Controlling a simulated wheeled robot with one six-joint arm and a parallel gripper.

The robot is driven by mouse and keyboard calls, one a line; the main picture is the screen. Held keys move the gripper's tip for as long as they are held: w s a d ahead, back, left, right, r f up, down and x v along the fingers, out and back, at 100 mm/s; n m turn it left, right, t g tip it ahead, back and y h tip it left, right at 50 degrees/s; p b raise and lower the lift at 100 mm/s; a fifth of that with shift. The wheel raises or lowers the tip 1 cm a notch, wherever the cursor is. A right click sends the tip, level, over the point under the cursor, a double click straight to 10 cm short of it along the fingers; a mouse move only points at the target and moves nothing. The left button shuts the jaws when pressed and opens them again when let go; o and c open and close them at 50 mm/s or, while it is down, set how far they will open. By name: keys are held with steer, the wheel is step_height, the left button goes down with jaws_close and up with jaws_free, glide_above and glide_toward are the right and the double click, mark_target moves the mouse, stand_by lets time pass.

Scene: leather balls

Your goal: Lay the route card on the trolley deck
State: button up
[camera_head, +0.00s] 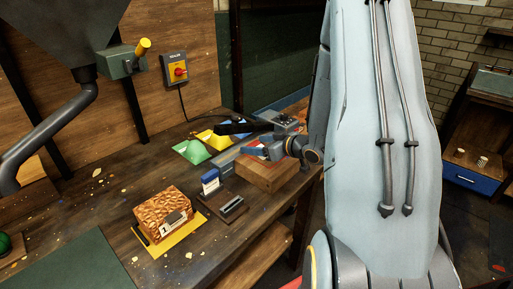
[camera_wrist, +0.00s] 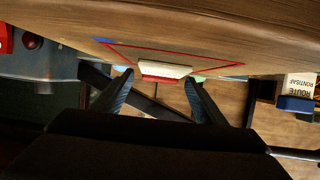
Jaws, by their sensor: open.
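In the wrist view, a white card-like piece lettered "ROUTE" (camera_wrist: 300,83) shows at the right edge, with a blue part below it. A blue-and-white upright piece (camera_head: 210,180) on a dark base in the head view may be the same one. My gripper (camera_head: 235,140) is open above the bench, close to a wooden block (camera_head: 272,176). In the wrist view its fingers (camera_wrist: 160,78) stand apart, with a cream piece with a red edge (camera_wrist: 164,70) showing between their tips. I cannot tell if they touch it. I cannot make out the trolley deck for certain.
The bench (camera_head: 110,185) also carries a patterned brown box (camera_head: 165,211) on a yellow sheet and green and yellow pieces (camera_head: 192,151) behind. A red-knobbed switch box (camera_head: 176,70) is on the panel. My arm hides the bench's right side. A blue drawer (camera_head: 472,181) shows far right.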

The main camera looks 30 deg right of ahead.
steer(key=shift+c, duration=0.2)
steer(key=c, duration=1.2)
